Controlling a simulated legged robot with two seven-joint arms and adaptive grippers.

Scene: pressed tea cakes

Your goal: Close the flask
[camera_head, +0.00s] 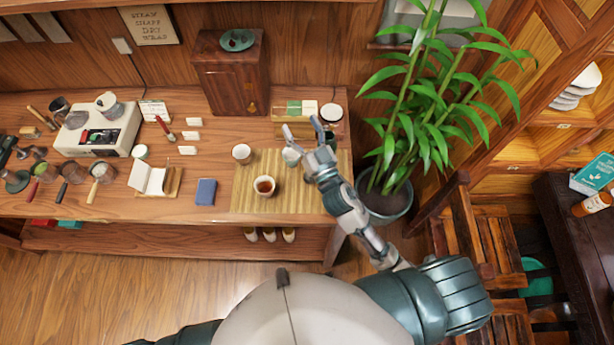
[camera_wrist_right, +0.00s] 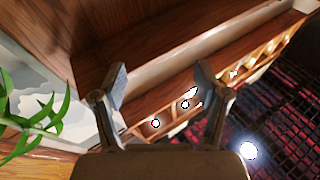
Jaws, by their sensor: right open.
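No object is clearly recognisable as a flask in the head view. A round dark jar with a pale top (camera_head: 331,114) stands at the back right of the counter, right of my right gripper (camera_head: 302,127). I cannot tell whether it is the flask, or whether its top is a lid. My right gripper is open over the back of the bamboo mat (camera_head: 247,199), with nothing visible between its fingers. The right wrist view also shows its spread fingers (camera_wrist_right: 160,82), empty. A small pale vessel (camera_head: 291,156) is just below the gripper, partly hidden. My left gripper is out of view.
A potted plant (camera_head: 385,203) borders the counter's right end. A wooden cabinet (camera_head: 231,77) stands behind. A blue booklet (camera_head: 206,191) lies left of the mat.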

